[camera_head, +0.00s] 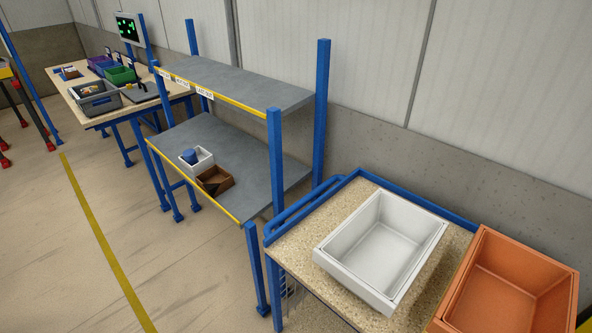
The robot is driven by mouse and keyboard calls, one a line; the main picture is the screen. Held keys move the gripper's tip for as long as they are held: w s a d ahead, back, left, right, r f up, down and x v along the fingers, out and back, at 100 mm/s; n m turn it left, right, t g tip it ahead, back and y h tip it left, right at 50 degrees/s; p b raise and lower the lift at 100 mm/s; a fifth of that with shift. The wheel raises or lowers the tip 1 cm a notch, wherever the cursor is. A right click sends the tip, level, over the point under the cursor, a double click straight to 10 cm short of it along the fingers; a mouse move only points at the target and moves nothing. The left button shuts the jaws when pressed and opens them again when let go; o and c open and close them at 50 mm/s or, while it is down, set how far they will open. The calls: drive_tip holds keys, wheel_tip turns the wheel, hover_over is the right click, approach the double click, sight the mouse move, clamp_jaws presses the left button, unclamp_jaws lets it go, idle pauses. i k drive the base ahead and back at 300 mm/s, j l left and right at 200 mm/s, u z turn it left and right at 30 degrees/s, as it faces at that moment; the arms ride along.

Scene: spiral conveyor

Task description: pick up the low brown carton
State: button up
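A low brown box (226,184) stands on the lower deck of the grey shelf rack (262,190), near its front yellow edge. It looks open at the top, with a dark inside; at this size I cannot tell whether it is a carton or a bin, or what it holds. It stands beside a white bin (207,160) with a blue round item (189,156) in it. My gripper is not in view.
The rack's upper deck (240,84) is bare and overhangs the lower one between blue posts. A speckled table (300,244) at front right bears an empty white tote (345,268) beside an orange tote (480,318). A workbench (100,118) with several bins stands far left.

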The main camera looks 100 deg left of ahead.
sight(216, 180)
drive_tip(key=u, duration=2.65)
